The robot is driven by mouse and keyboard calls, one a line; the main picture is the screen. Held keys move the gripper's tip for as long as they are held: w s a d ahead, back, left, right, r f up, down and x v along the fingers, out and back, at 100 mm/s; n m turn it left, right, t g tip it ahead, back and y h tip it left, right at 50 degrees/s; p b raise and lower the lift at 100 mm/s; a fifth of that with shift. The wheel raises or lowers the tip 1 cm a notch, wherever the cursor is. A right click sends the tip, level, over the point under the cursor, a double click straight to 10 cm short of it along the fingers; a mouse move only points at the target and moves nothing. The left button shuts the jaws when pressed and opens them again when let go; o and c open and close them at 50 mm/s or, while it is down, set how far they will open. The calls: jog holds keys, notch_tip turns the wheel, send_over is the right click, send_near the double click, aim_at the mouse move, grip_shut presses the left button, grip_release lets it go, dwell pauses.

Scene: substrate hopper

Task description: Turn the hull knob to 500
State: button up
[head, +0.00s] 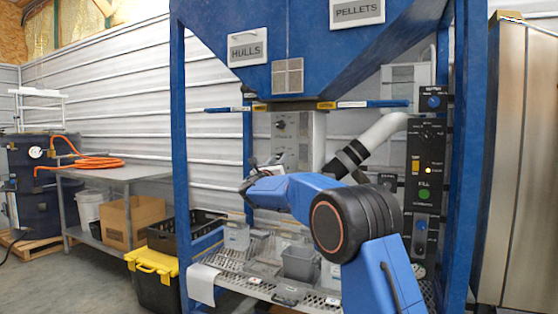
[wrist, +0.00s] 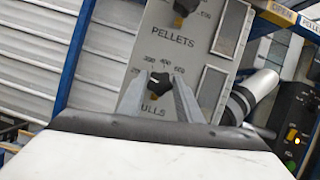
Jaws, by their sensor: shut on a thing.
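The hull knob (wrist: 159,81) is a small black knob on a grey panel (wrist: 206,62), with dial numbers around it and a partly covered HULLS label below. My gripper (wrist: 160,88) has one finger on each side of the knob and is shut on it. The knob's exact pointer setting is too small to read surely. The pellets knob (wrist: 183,8) is above, at the top edge of the wrist view. In the head view my gripper (head: 264,168) is in front of the lower part of the grey control box (head: 311,128), and the hull knob is hidden there.
A blue hopper frame (head: 180,130) surrounds the box. A grey pipe (head: 381,131) and a black button panel (head: 426,165) are to the right. Bins (head: 300,263) stand on a perforated shelf below. A metal table (head: 118,173) is at left.

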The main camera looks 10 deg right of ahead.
jog(key=m+g+h, duration=0.1)
jog(key=m, duration=0.2)
jog(key=m+g+h, duration=0.1)
jog(key=m, duration=0.2)
jog(key=m+g+h, duration=0.1)
jog(key=m, duration=0.2)
jog(key=shift+w+a+m+h, duration=0.1)
jog(key=shift+a+m+h, duration=0.05)
jog(key=shift+m+h, duration=0.25)
jog(key=m+g, duration=0.1)
jog(key=m, duration=0.1)
jog(key=m+g+h, duration=0.1)
jog(key=m, duration=0.2)
jog(key=shift+g, duration=0.3)
jog(key=m+g, duration=0.2)
jog(key=m, duration=0.2)
jog(key=m+g, duration=0.1)
jog(key=m, duration=0.2)
jog(key=m+g+y, duration=0.1)
jog(key=m, duration=0.2)
jog(key=shift+r, duration=0.15)
jog(key=m+y, duration=0.1)
jog(key=m, duration=0.2)
jog(key=shift+m, duration=0.3)
jog(key=shift+g+y, duration=0.3)
